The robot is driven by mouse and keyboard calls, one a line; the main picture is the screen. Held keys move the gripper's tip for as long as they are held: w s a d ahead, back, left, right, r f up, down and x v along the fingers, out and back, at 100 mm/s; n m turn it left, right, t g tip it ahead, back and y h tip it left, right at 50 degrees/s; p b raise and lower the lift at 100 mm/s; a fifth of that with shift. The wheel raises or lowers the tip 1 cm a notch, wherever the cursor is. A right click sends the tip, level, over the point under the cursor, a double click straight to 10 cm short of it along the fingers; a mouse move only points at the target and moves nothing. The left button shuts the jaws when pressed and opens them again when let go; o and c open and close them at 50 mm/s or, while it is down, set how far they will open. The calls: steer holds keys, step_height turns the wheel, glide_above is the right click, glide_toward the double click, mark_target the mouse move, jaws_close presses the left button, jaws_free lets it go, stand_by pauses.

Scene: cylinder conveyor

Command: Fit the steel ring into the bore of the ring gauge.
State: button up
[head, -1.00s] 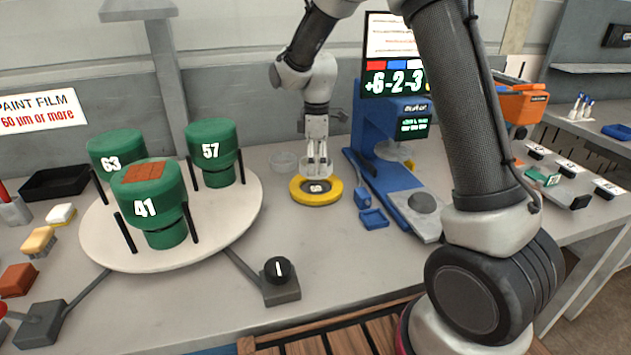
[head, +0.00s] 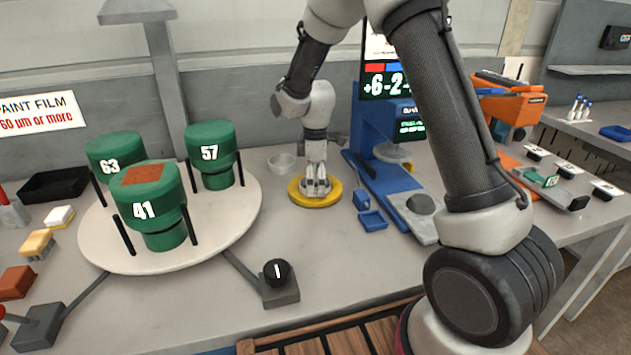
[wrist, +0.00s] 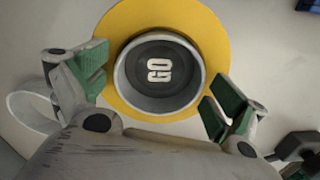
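The ring gauge (head: 299,198) is a yellow disc lying on the bench, and it also shows in the wrist view (wrist: 214,42). In the wrist view the grey steel ring (wrist: 120,80) sits at the middle of the yellow disc, around a dark face marked GO (wrist: 159,70). I cannot tell how deep it sits in the bore. My gripper (head: 317,192) is low over the gauge. In the wrist view its green-padded fingers (wrist: 157,98) are spread on either side of the ring, with small gaps. In the head view the fingers hide the ring.
The blue stand (head: 378,180) and a small blue tray (head: 372,219) are close on the right. The white turntable (head: 110,255) with green cylinders is on the left.

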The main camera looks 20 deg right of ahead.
steer(key=shift+r, duration=0.1)
step_height(320, 180, up, 12)
stand_by(0.6)
steer(key=s+d+r+m+t, duration=0.1)
steer(key=s+d+r+m, duration=0.2)
steer(key=s, duration=0.7)
steer(key=s+d+r+m+t, duration=0.2)
steer(key=s+d+r+m, duration=0.2)
steer(key=s, duration=0.6)
steer(key=s+d+r+m+t, duration=0.1)
steer(key=s+d+r+m, duration=0.2)
steer(key=s+d+m, duration=0.4)
steer(key=shift+s+d+r+m, duration=0.4)
steer(key=shift+s+m, duration=0.1)
steer(key=shift+s, duration=1.5)
